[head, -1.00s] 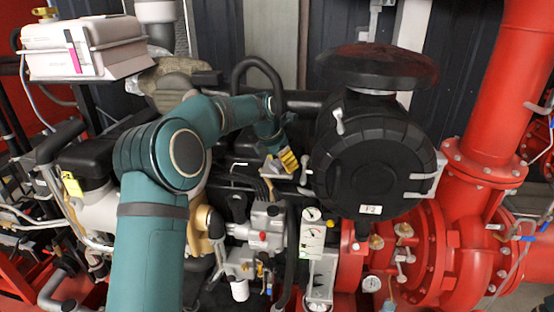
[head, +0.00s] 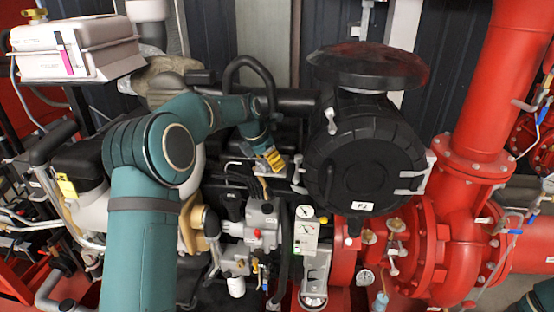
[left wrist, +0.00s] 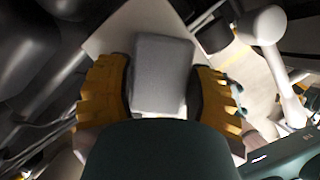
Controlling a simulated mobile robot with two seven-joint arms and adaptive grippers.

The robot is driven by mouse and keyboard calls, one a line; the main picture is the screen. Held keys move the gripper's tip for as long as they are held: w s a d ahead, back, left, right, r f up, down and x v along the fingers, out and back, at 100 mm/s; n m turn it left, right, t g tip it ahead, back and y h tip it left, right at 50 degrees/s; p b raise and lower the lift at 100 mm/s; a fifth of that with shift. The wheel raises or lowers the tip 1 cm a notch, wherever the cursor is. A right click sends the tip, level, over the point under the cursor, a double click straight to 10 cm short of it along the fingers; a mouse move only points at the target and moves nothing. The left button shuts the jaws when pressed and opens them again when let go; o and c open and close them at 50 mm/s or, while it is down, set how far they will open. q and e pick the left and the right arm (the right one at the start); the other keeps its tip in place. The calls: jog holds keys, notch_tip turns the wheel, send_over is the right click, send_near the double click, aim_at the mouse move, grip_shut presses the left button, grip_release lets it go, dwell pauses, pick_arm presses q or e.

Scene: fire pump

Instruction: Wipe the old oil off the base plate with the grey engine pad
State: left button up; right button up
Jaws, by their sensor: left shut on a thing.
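My left gripper (head: 273,158) has yellow fingers and reaches in behind the engine, left of the round black housing. In the left wrist view the gripper (left wrist: 163,90) is shut on the grey engine pad (left wrist: 163,70), a small grey block between the two fingers. A pale flat plate (left wrist: 112,28) shows behind the pad and may be the base plate. I cannot tell whether the pad touches it. No oil can be made out. The pad is too small to make out in the head view. My right gripper is not in view.
The round black housing (head: 362,155) stands close right of my left gripper. Red pump pipes (head: 475,140) fill the right. A grey valve block with hoses (head: 262,222) lies below the gripper. Free room around the gripper is narrow.

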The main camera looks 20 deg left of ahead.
pick_arm(q)
jog(key=shift+s+a+f, duration=0.15)
jog(key=shift+a+f, duration=0.15)
jog(key=shift+f, duration=0.05)
notch_tip(320, 180, up, 2)
jog(key=shift+a+r+p, duration=0.1)
jog(key=shift+p, duration=0.2)
jog(key=shift+r, duration=2.1)
jog(key=shift+r, duration=1.5)
jog(key=shift+f, duration=0.1)
